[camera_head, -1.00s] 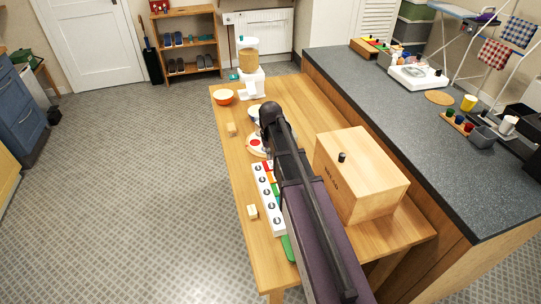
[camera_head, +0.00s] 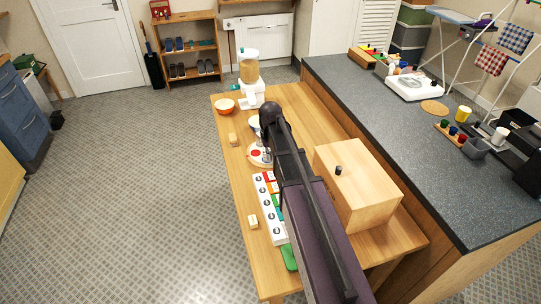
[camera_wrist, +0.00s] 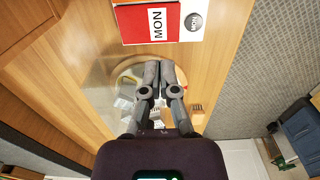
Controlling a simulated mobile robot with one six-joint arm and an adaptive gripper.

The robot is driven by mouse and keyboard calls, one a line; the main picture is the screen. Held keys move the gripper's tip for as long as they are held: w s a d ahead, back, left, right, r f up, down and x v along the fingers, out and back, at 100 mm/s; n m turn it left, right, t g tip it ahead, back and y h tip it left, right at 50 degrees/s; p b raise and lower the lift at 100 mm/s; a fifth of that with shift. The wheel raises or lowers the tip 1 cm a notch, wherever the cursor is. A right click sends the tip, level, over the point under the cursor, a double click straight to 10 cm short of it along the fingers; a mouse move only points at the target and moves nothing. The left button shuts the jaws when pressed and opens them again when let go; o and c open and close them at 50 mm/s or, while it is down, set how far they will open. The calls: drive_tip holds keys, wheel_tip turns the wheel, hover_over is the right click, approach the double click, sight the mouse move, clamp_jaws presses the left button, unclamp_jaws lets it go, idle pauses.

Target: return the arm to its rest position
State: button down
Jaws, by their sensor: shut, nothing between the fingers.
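My arm (camera_head: 308,210) reaches out over the wooden table (camera_head: 297,108) in the head view. My gripper (camera_wrist: 160,66) shows in the wrist view with its two fingers together, shut and empty. The fingers point over a round wooden board (camera_wrist: 121,76), which they partly cover. A red card marked MON (camera_wrist: 150,22) lies just beyond the fingertips, apart from them. In the head view the arm hides part of the round board and most of the gripper.
A wooden box (camera_head: 363,188) with a black knob stands close to the right of my arm. A white strip (camera_head: 266,207) with coloured cards lies to the left. A dark counter (camera_head: 400,125) runs along the right.

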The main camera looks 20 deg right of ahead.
drive_tip(key=shift+s+r, duration=0.1)
idle(0.3)
drive_tip(key=s+a, duration=0.2)
drive_tip(key=s, duration=0.6)
drive_tip(key=s+a, duration=0.3)
drive_tip(key=s, duration=0.6)
drive_tip(key=shift+s+a, duration=0.25)
drive_tip(key=shift+s, duration=0.05)
